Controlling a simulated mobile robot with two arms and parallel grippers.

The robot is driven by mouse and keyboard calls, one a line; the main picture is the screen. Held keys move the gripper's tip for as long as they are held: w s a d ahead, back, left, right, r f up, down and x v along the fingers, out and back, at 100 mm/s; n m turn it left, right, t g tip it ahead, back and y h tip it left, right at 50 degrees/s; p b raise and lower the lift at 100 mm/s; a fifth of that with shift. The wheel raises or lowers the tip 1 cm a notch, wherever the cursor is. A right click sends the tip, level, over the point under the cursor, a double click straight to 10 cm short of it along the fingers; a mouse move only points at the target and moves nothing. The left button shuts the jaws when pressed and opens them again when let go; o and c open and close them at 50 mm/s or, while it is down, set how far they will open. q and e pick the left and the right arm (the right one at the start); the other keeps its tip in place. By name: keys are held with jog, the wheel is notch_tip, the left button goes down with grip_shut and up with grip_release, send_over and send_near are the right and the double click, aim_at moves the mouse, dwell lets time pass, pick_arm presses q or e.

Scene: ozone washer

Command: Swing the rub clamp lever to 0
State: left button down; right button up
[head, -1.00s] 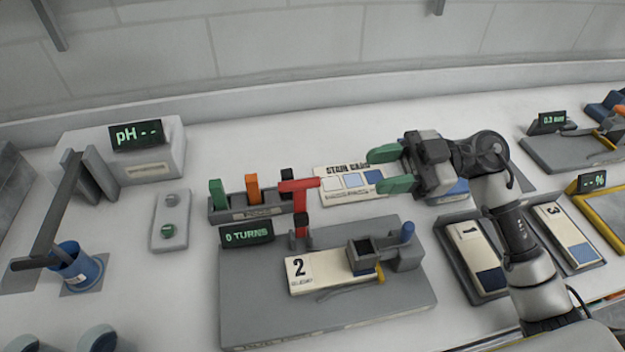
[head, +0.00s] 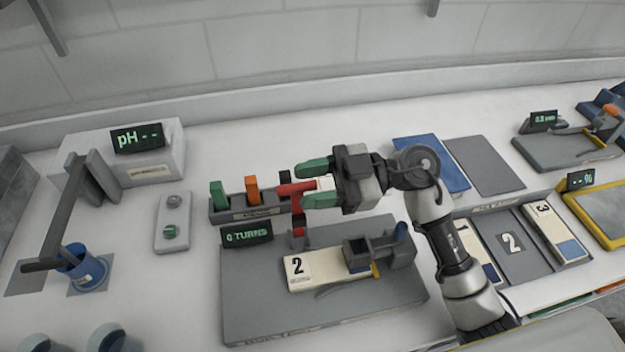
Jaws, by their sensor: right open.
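The red T-shaped lever (head: 298,211) stands upright on the grey rub fixture base (head: 250,310), at the back edge of the card marked 2 (head: 312,270). My right gripper (head: 307,184) comes in from the right with its green fingers open. The end of the lever's red crossbar shows between the fingertips, and the gripper is not closed on it. I cannot tell whether a finger touches it. My left gripper is not in view.
A "0 TURNS" display (head: 246,234) stands left of the lever. A grey holder (head: 238,213) with green and orange blocks is just behind. A grey block with a blue knob (head: 371,253) sits at the card's right end. A rack (head: 480,213) of numbered cards lies right.

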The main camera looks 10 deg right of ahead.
grip_shut()
jog(key=shift+s, duration=0.1)
jog(key=s+f+n, duration=0.3)
jog(key=s+n, duration=0.2)
jog(key=s, duration=0.3)
jog(key=shift+f+n, duration=0.15)
jog(key=shift+n, duration=0.25)
jog(key=shift+s, duration=0.15)
dwell(0.4)
